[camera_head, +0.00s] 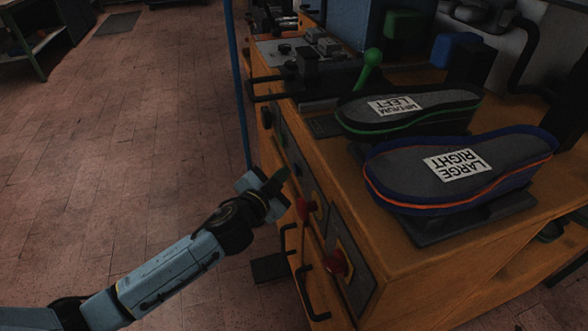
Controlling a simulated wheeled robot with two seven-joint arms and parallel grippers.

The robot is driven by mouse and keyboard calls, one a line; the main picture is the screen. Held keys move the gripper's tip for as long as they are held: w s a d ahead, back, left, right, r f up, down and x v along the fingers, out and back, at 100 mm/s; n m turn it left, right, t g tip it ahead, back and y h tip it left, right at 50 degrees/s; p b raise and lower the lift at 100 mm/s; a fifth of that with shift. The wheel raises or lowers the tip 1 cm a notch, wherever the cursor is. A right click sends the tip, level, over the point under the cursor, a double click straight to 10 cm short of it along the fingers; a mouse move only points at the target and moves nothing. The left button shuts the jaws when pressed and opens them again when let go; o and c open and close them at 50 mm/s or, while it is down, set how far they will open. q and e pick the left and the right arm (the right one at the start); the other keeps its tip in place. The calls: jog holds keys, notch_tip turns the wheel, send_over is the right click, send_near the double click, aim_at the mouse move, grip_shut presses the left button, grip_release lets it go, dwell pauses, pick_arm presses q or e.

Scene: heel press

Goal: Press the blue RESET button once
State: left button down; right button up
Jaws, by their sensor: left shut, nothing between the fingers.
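My left gripper (276,182) is shut and empty. It is in front of the orange machine's (400,275) front face, near the control panels, with its fingertips toward the panel. I cannot tell whether it touches the panel. I cannot make out a blue button; the gripper covers part of the front face. My right gripper is not in view.
A shoe sole labelled LEFT (410,108) and a larger one labelled RIGHT (460,168) lie on the machine top. A green-knobbed lever (371,62) stands behind them. Black handles (310,290) stick out below the panels. A blue upright pole (236,80) is beside the machine.

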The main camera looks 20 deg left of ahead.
pick_arm(q)
jog(key=shift+w+d, duration=0.3)
jog(key=shift+d, duration=0.2)
dwell(0.8)
jog(key=shift+s+a+p, duration=0.35)
jog(key=shift+s+a, duration=0.25)
jog(key=shift+a, duration=0.1)
jog(key=shift+s+a+p, duration=0.25)
jog(key=shift+s+a, duration=0.5)
jog(key=shift+a, duration=0.3)
jog(key=shift+s+a+p, duration=0.2)
jog(key=shift+s+a, duration=0.55)
jog(key=shift+a, duration=0.25)
